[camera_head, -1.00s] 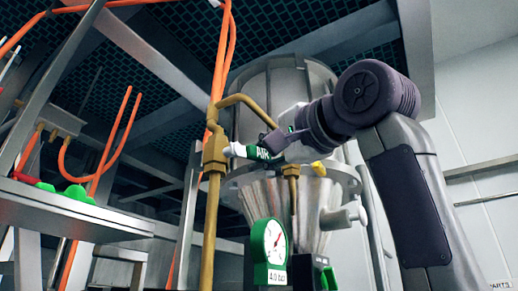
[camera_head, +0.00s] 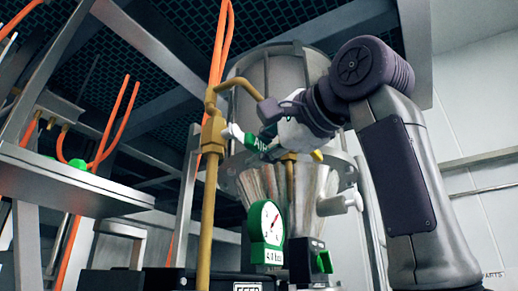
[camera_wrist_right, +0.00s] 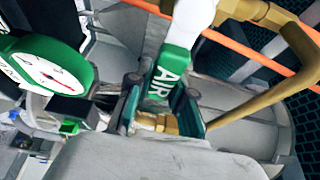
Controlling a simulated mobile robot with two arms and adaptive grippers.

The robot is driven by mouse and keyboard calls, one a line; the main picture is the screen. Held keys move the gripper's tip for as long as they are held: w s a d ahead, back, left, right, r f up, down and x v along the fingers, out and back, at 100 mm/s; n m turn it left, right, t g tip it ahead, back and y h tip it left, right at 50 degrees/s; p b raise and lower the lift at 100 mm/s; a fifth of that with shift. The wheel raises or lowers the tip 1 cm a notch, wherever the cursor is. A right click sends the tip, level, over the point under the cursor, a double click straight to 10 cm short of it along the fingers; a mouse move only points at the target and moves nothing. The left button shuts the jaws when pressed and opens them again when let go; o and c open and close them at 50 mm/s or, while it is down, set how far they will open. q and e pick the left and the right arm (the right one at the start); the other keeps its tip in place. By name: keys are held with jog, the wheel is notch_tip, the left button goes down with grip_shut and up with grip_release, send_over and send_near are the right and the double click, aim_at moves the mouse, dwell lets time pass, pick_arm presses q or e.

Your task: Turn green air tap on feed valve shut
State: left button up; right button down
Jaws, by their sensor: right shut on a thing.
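The air tap's green handle (camera_head: 259,143), marked AIR, has a white end (camera_head: 232,132) that points left and slightly up beside the brass pipe fitting. My right gripper (camera_head: 285,132) is at the handle, coming from the right. In the right wrist view the green handle (camera_wrist_right: 172,70) lies between the two dark fingers of my right gripper (camera_wrist_right: 160,105), which are shut on it. A brass fitting (camera_wrist_right: 158,123) shows at the handle's base. The fingers partly hide the handle in the head view. My left gripper is not in view.
A brass pipe (camera_head: 207,205) rises just left of the tap. A round green-rimmed gauge (camera_head: 267,222) stands below it, beside a dark box with a green knob (camera_head: 324,262). The large grey vessel (camera_head: 282,80) is close behind. Orange hoses (camera_head: 224,50) hang nearby.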

jog(key=c, duration=1)
grip_release()
jog(key=shift+d, duration=0.15)
jog(key=shift+s+d, duration=0.1)
jog(key=shift+s, duration=0.2)
jog(key=v, duration=1.1)
jog(key=shift+d, duration=0.2)
jog(key=shift+f, duration=0.1)
